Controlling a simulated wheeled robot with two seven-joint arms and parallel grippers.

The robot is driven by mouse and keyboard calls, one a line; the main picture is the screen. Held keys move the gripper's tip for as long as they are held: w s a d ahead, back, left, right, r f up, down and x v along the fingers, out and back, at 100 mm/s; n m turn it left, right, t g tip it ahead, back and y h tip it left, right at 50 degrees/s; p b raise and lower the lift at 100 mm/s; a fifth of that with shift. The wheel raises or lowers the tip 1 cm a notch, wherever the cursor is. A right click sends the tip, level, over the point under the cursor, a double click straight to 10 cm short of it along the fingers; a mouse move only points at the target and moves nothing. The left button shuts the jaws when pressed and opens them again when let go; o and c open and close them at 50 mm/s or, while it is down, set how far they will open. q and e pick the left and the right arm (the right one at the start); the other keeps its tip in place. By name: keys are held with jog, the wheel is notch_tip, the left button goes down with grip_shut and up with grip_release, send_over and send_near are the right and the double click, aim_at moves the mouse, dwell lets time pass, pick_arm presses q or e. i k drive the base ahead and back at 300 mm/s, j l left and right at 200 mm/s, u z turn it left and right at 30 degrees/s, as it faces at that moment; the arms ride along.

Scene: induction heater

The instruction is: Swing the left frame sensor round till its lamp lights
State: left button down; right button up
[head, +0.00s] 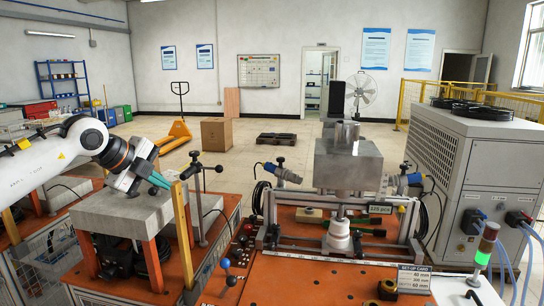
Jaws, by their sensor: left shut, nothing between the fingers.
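The left frame sensor (279,173) is a blue and dark cylinder on the left post of the metal frame (268,215), tilted and pointing towards the grey metal block (347,165). I cannot make out a lit lamp on it. A similar right sensor (402,181) sits on the right post. My left gripper (163,181) is shut and empty, with teal fingertips above the grey slab (120,212), well left of the left sensor and apart from it. My right gripper is out of view.
Knobbed levers (226,263) rise from the orange bench (290,280). A stack light (486,248) glows green at the right.

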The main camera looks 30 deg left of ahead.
aim_at(281, 173)
jog(key=i+l, duration=0.1)
jog(key=i, duration=0.85)
